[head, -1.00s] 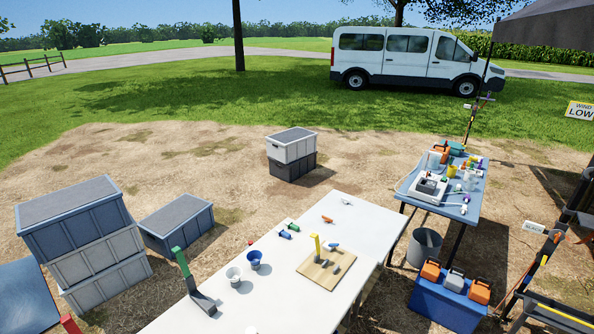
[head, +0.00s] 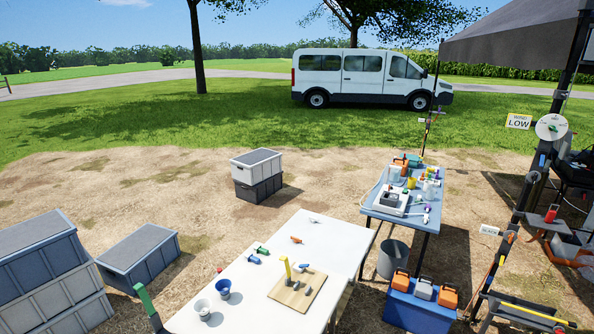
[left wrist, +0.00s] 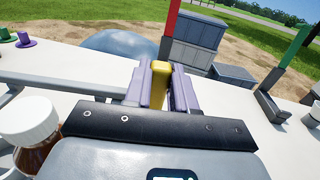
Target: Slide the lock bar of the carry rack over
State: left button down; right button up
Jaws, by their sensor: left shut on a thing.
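In the left wrist view my left gripper (left wrist: 161,90) has purple fingers shut on an upright yellow piece (left wrist: 160,76). What this piece belongs to is hidden behind the gripper, so I cannot tell if it is part of the lock bar. A pale grey bar (left wrist: 62,89) runs across the white table to the left of the fingers. I cannot tell whether it belongs to the carry rack. I cannot make out the carry rack for certain in either view. Neither gripper shows in the head view.
A white-capped bottle (left wrist: 30,120) stands close at the left of the wrist view. A green post (left wrist: 294,48) stands at the right. The head view shows a white table (head: 325,240) with cups and a wooden board (head: 312,290), and a blue table (head: 412,215) crowded with gear.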

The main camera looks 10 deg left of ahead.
pick_arm(q)
jog(key=shift+s+a, duration=0.1)
jog(key=shift+s, duration=0.15)
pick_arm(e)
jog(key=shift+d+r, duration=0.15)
pick_arm(q)
jog(key=shift+s+p, duration=0.15)
jog(key=shift+p, duration=0.2)
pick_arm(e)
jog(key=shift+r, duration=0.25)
pick_arm(q)
jog(key=c, duration=0.8)
grip_release()
jog(key=shift+c, duration=0.2)
